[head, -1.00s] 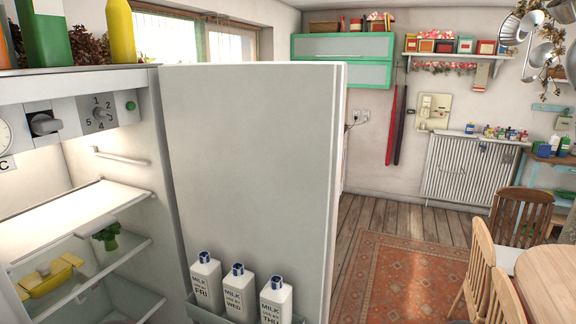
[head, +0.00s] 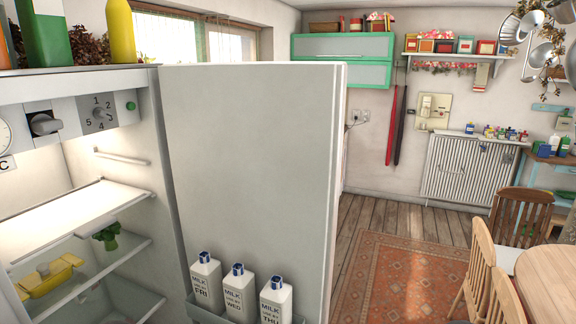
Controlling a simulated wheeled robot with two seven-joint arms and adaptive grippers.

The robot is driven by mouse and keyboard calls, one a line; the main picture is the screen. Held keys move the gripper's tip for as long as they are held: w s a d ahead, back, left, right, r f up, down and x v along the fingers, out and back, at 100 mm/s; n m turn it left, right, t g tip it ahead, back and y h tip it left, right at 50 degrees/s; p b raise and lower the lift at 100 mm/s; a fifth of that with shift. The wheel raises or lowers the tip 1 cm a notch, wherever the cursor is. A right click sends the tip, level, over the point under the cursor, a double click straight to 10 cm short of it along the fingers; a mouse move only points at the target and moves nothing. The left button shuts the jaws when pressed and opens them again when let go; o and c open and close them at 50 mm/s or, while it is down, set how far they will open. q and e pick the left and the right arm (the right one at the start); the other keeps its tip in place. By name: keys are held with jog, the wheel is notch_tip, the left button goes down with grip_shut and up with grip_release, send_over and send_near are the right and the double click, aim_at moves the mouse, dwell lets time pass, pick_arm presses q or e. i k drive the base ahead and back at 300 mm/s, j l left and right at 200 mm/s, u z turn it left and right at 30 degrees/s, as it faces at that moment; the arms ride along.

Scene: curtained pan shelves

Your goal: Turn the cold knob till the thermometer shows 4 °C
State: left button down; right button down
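The fridge stands open at the left. The cold knob (head: 99,114) is a grey dial on the panel inside its top, with the numbers 1, 2, 4 and 5 readable around it. The thermometer (head: 4,136) is a round white dial cut off by the left edge, so its reading cannot be told. A label ending in "C" sits just below it. Neither of my grippers is in view.
The open fridge door (head: 250,180) fills the middle and holds milk bottles (head: 238,292) in its rack. A yellow dish (head: 50,277) and broccoli (head: 107,236) lie inside.

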aim_at(99, 113)
jog(key=u, duration=1.65)
